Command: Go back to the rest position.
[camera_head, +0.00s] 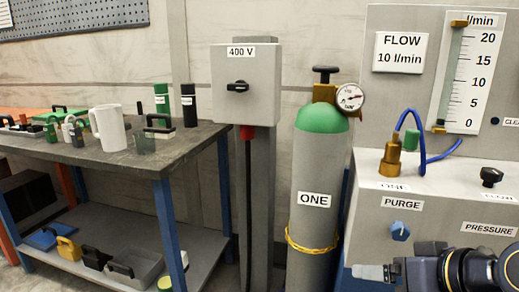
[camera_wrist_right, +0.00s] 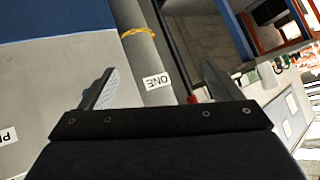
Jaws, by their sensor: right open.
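My right gripper (camera_head: 374,272) shows at the lower right of the head view, in front of the grey panel cabinet (camera_head: 372,200). In the right wrist view its two fingers stand wide apart with nothing between them, so the gripper (camera_wrist_right: 158,78) is open and empty. Beyond the fingers stands the gas cylinder (camera_head: 312,235) labelled ONE, with a green shoulder and a gauge; it also shows in the wrist view (camera_wrist_right: 150,60). The gripper appears apart from the cylinder. My left gripper is in neither view.
A dark-topped workbench (camera_head: 90,155) at left holds a white jug (camera_head: 110,128) and bottles. Its lower shelf (camera_head: 200,262) carries bins and tools. A 400 V box (camera_head: 245,85) stands on a post beside the cylinder. The cabinet has a PURGE knob (camera_head: 400,231) and a blue hose (camera_head: 422,155).

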